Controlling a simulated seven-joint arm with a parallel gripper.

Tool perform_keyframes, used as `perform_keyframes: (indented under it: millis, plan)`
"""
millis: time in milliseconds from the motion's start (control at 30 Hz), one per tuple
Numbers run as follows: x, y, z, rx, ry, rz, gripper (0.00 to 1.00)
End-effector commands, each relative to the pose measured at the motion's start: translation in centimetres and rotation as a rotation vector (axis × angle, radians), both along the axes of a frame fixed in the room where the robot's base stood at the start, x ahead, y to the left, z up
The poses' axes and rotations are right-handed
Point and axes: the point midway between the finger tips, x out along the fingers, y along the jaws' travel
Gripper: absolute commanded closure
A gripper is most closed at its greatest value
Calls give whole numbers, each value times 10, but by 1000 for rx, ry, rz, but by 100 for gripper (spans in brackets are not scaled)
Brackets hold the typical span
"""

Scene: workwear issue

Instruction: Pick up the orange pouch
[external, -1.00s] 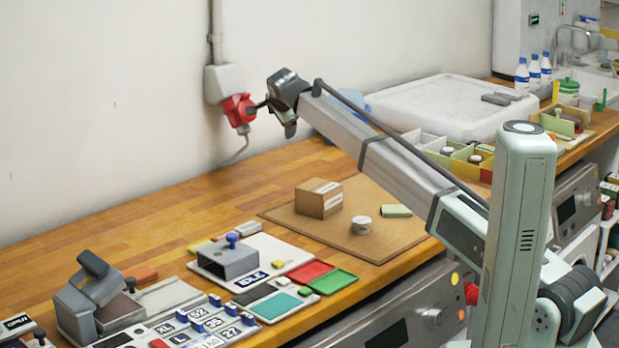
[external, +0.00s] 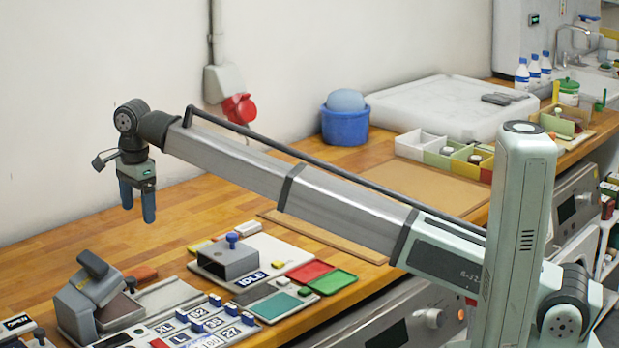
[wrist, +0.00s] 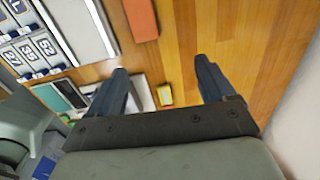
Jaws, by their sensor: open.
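The orange pouch (external: 140,273) lies on the wooden table behind the grey press-like device in the external view, partly hidden by it. In the wrist view the orange pouch (wrist: 141,18) is a flat orange shape at the top edge, cut off by the frame. My gripper (external: 138,212) is open and empty, fingers pointing down, well above the table and up from the pouch in the external picture. In the wrist view my gripper (wrist: 161,72) shows both fingers spread, with the pouch beyond them.
The grey press-like device (external: 92,290) stands beside the pouch. A size-label board (external: 205,325) and a grey box with a blue knob (external: 228,259) are to the right. The table left and behind is clear.

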Motion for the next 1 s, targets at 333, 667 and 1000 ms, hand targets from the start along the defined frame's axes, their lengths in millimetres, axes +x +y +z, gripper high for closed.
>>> perform_keyframes:
  millis: [333, 667, 1000]
  plan:
    - [-35, 6, -8, -27, 37, 21, 17]
    - [-35, 5, -60, -27, 37, 21, 17]
    - [-34, 6, -88, -25, 35, 21, 17]
